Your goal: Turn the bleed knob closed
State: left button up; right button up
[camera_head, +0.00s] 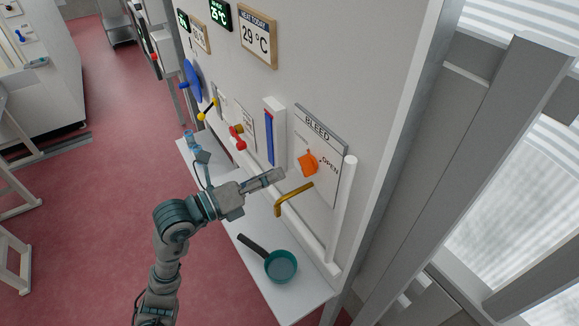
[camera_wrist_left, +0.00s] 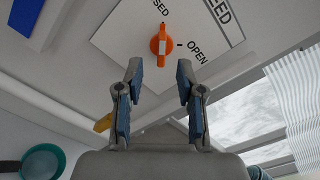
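The orange bleed knob (camera_head: 308,162) sits on a white plate (camera_head: 327,136) marked BLEED, with OPEN printed to its right. The knob also shows in the left wrist view (camera_wrist_left: 159,45), where part of a second word ending in SED is above it. Its grip is long up and down there, with a pale mark on it; I cannot tell its exact setting. My left gripper (camera_head: 281,174) is in front of the panel, left of the knob. In the left wrist view my left gripper (camera_wrist_left: 160,76) is open and empty, its fingertips below the knob. My right gripper is not in view.
A brass spout (camera_head: 293,199) sticks out below the knob. A green pan (camera_head: 281,266) lies on the white shelf (camera_head: 303,298) underneath. A white pipe (camera_head: 341,210) runs right of the plate. A blue gauge (camera_head: 269,139) and a red valve (camera_head: 238,139) are to the left.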

pick_arm(q)
jog(key=v, duration=0.5)
jog(key=shift+a, duration=0.4)
jog(key=shift+d, duration=0.2)
